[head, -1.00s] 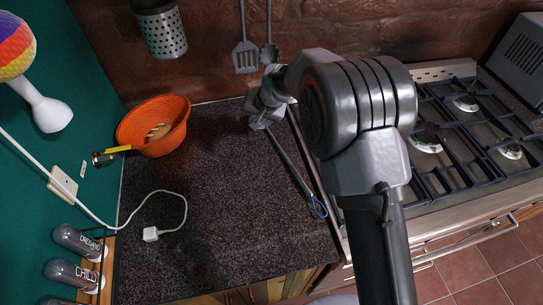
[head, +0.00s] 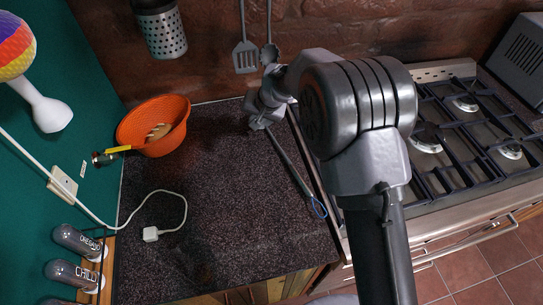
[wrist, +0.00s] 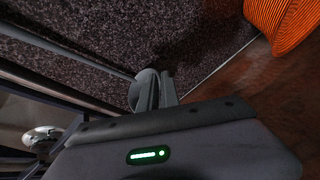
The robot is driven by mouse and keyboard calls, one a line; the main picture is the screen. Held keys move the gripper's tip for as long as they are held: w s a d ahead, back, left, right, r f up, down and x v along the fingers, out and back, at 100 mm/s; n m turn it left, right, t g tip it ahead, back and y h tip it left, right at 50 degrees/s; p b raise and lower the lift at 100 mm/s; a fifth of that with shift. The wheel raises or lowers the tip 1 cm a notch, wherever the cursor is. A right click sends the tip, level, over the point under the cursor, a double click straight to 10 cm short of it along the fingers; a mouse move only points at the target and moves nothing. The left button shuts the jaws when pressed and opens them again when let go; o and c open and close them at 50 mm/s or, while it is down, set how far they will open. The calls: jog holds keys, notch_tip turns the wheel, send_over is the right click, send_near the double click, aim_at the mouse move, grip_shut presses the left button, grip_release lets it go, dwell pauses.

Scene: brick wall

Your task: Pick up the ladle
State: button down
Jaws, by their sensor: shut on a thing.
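The ladle (head: 292,167) is a long grey utensil with a blue hanging loop at its near end. Its handle slants along the dark counter, close to the counter's right edge. My gripper (head: 262,122) is shut on its far end, near the back wall. In the wrist view, the handle (wrist: 70,45) runs in from the left to my gripper (wrist: 163,92). A rounded grey part beside the fingers looks like the bowl (wrist: 138,88). The fingers and arm hide much of that end in the head view.
An orange colander (head: 152,125) stands at the back left. A white cable with a plug (head: 151,234) lies on the counter (head: 225,205). A spatula (head: 246,55) and another utensil (head: 269,52) hang on the brick wall. The gas stove (head: 465,130) is on the right.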

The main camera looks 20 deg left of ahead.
jog(key=s+d+r+b, duration=0.5)
jog(key=s+d+b, duration=0.2)
jog(key=s, duration=0.5)
jog(key=d, duration=0.2)
jog(key=shift+s+d, duration=0.3)
jog(key=shift+s, duration=0.1)
dwell(0.4)
